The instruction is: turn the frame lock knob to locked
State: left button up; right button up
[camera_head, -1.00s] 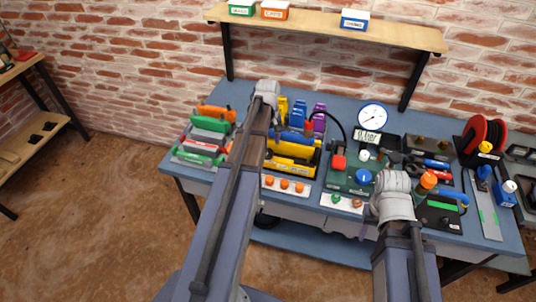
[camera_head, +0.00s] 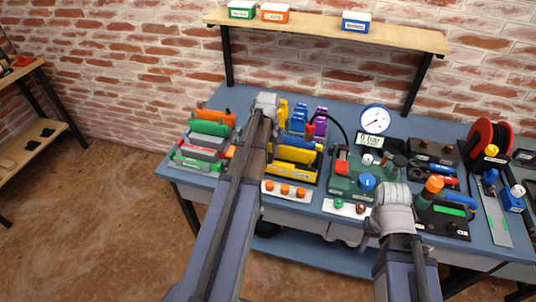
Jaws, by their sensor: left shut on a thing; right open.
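A green test frame (camera_head: 345,186) stands in the middle of the blue bench. A round blue knob (camera_head: 367,182) sits on its front part, and a small pale knob (camera_head: 367,159) is behind it. I cannot read which is the frame lock knob or how it is set. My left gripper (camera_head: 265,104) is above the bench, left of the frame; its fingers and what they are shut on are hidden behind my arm. My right gripper (camera_head: 391,193) is just right of and in front of the blue knob, apart from it in the picture; it is open, its fingertips mostly hidden.
A dial gauge (camera_head: 376,119) stands behind the frame. A black hose (camera_head: 344,129) arcs over its left side. Yellow blocks (camera_head: 294,170) and a rack of coloured clamps (camera_head: 200,150) lie left. An orange-topped cylinder (camera_head: 433,183) and a red reel (camera_head: 482,138) are right.

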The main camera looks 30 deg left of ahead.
pick_arm(q)
grip_shut()
jog(key=shift+m, duration=0.3)
jog(key=m, duration=0.3)
jog(key=shift+m, duration=0.4)
jog(key=m, duration=0.4)
jog(key=shift+m, duration=0.3)
jog(key=m, duration=0.4)
jog(key=shift+m, duration=2.4)
